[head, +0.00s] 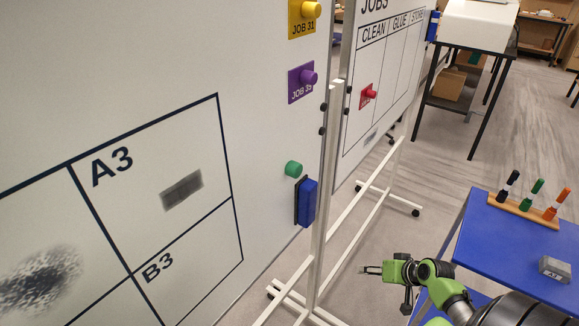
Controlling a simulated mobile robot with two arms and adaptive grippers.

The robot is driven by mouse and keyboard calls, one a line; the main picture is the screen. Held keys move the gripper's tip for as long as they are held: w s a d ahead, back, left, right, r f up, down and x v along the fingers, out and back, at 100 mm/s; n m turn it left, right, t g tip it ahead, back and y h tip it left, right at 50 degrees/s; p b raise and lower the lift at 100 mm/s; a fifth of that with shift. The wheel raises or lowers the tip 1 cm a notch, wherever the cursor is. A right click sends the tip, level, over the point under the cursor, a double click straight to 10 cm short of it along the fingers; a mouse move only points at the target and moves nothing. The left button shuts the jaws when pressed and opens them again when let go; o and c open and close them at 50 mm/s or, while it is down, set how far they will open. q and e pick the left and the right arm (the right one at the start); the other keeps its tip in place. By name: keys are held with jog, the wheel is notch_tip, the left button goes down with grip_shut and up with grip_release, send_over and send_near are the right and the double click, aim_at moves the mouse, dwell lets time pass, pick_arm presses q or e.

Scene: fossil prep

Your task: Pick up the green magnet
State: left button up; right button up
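The green magnet (293,169) is a short round knob stuck on the large whiteboard (170,60) near its right edge. It sits just above a blue eraser (306,201) on the same board. My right gripper (368,269) is below and to the right of the magnet, clear of it and of the boards. Its small fingers point left, and I cannot tell whether they are open or shut; no held object shows. My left gripper is not in view.
The white stand (318,230) rises between the magnet and my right gripper. A yellow magnet (311,10), a purple magnet (308,77) and a red magnet (369,93) hold job cards. A blue table (500,240) at right bears a marker rack (523,210) and a grey block (554,269).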

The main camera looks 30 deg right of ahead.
jog(key=w+a+r+n+t+y, duration=0.2)
jog(key=w+r, duration=0.1)
jog(key=r, duration=1.3)
jog(key=w+a+r+n+t+y, duration=0.1)
jog(key=w+r+n+t, duration=0.1)
jog(key=r, duration=1.3)
jog(key=n+y, duration=0.4)
jog(key=n, duration=0.1)
send_near(299, 170)
jog(key=p+x, duration=0.2)
jog(key=x, duration=0.2)
jog(key=shift+w+r+p, duration=0.15)
jog(key=shift+w+p, duration=0.1)
jog(key=shift+p, duration=0.1)
jog(key=shift+w+a+p, duration=0.25)
jog(key=shift+w+p, duration=0.2)
jog(key=x, duration=0.1)
jog(key=p+x, duration=0.1)
jog(key=x, duration=0.1)
jog(key=shift+f, duration=0.3)
jog(key=shift+w+a+f+p, duration=0.25)
jog(key=shift+w+f+p, duration=0.05)
jog(key=shift+w+f, duration=0.1)
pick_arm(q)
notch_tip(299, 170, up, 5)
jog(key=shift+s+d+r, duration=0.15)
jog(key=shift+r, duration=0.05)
pick_arm(e)
jog(key=shift+s+r, duration=0.1)
jog(key=c, duration=1.1)
